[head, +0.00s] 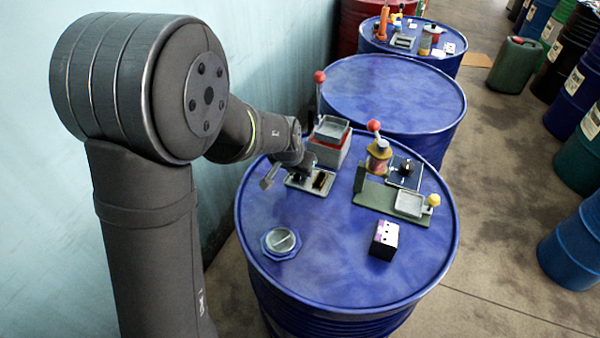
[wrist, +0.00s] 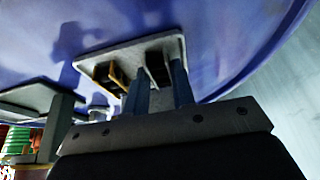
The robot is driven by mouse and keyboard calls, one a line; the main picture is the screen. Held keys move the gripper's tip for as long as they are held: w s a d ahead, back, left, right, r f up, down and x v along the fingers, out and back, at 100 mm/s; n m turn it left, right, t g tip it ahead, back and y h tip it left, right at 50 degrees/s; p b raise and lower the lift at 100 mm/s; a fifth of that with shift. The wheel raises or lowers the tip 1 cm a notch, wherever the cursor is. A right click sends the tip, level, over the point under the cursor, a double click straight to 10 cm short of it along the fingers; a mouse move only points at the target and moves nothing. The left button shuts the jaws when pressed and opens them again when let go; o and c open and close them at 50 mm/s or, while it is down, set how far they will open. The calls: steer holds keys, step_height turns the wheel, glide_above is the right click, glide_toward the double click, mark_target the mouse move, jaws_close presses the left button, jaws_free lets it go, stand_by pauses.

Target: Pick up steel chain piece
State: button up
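A small pale tray (head: 299,184) with two slots lies on the near blue drum; it also shows in the wrist view (wrist: 96,67). One slot holds a brown and yellowish piece (head: 320,180), seen at the left in the wrist view (wrist: 113,77). The other slot holds something dark (wrist: 157,66), too shaded to identify surely as the steel chain piece. My gripper (wrist: 160,80) is at the tray, fingers apart, one to each side of the dark slot. Whether the fingers touch anything is hidden. In the head view my wrist partly covers the tray.
Behind the tray stands a red and grey box (head: 329,145) with a red-knobbed lever. A round blue-rimmed dish (head: 281,242) sits in front. The drum's middle is clear.

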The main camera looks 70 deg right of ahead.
jaws_close()
